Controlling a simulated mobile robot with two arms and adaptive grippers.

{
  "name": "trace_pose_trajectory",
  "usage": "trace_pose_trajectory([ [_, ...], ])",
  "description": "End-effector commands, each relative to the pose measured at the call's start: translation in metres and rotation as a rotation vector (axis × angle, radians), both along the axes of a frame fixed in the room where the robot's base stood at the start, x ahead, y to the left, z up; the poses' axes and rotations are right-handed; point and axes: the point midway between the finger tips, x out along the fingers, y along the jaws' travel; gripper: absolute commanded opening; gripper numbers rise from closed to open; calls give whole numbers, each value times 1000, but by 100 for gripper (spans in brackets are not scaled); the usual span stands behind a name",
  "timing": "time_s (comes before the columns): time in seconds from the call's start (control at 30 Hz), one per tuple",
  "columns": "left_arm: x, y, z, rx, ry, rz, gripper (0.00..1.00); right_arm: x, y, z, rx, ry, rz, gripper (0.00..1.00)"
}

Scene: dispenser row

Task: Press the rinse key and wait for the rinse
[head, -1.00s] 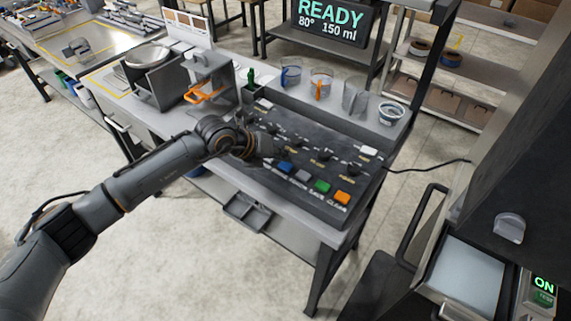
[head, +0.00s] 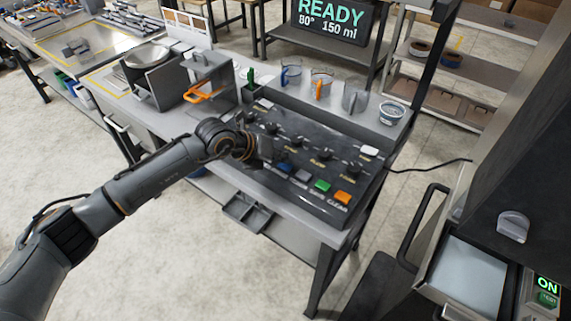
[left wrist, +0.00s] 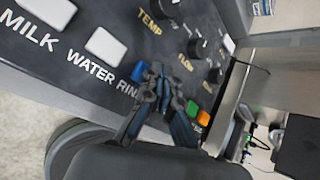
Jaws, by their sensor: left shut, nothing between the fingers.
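The dark key panel (head: 322,158) lies on the bench. The blue rinse key (head: 284,167) is in its front row; it also shows in the left wrist view (left wrist: 139,70), where its label "RIN..." is partly covered. My left gripper (head: 267,157) is shut and empty over the panel, just left of the blue key. In the left wrist view the closed fingers (left wrist: 160,82) overlap the key's right side; I cannot tell whether they touch it. The display (head: 331,20) reads READY, 80°, 150 ml. My right gripper is not in view.
Grey (head: 302,176), green (head: 322,186) and orange (head: 342,198) keys follow to the right. Several dark knobs stand behind the row. Clear jugs (head: 321,84) and a cup (head: 391,112) stand along the panel's back. A dark cabinet with an open drawer (head: 465,277) is at the right.

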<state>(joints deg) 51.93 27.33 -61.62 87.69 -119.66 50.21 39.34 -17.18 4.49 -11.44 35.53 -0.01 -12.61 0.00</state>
Motion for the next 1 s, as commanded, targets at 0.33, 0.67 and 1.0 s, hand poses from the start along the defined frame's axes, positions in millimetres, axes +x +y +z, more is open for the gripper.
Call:
trace_pose_trajectory([
  [0.33,0,0,-5,0,0,0,0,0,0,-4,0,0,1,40],
  [0.67,0,0,-10,1,1,0,0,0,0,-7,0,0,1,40],
  [1.0,0,0,-8,1,2,0,0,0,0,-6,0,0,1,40],
])
